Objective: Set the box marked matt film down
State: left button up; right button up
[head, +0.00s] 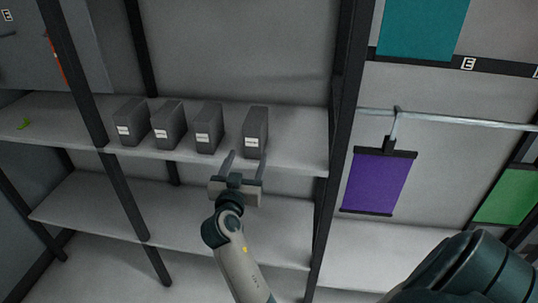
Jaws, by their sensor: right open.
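Several dark grey boxes with white labels stand upright in a row on the upper shelf (291,150). The labels are too small to read, so I cannot tell which one says matt film. The rightmost box (257,127) stands on the shelf near its front edge. My right gripper (246,157) is open just in front of this box, its two fingers pointing toward it. No box is held in it. I cannot tell whether the fingertips touch the box. My left gripper is not in view.
A dark upright post (342,120) stands right of the boxes, with free shelf between. Another post (75,80) stands to their left. A lower shelf (190,215) looks empty. A purple sheet (377,182) hangs from a rail at right.

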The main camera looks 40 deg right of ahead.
jog(key=w+a+f+n+y, duration=0.1)
jog(key=a+f+n+y, duration=0.25)
jog(key=f, duration=0.95)
jog(key=w+a+f+n+y, duration=0.1)
jog(key=a+f+n+y, duration=0.3)
jog(key=f, duration=0.8)
jog(key=s+a+f+n+g+y, duration=0.25)
jog(key=s+f, duration=0.35)
jog(key=f, duration=0.6)
jog(key=s+a+f+n+g+y, duration=0.1)
jog(key=s+a+f, duration=0.4)
jog(key=f, duration=0.8)
jog(key=s+f+n+g+y, duration=0.1)
jog(key=s+f+g, duration=0.1)
jog(key=s+f, duration=0.8)
jog(key=s+f+g+y, duration=0.15)
jog(key=s+f, duration=0.55)
jog(key=s, duration=0.7)
jog(key=s+d+f+g, duration=0.1)
jog(key=s+f+g, duration=0.1)
jog(key=s, duration=0.9)
jog(key=s+d+f+g, duration=0.1)
jog(key=s+f+g, duration=0.1)
jog(key=s, duration=0.9)
jog(key=shift+s+d+f, duration=0.2)
jog(key=shift+d+f, duration=0.15)
jog(key=shift+f, duration=0.5)
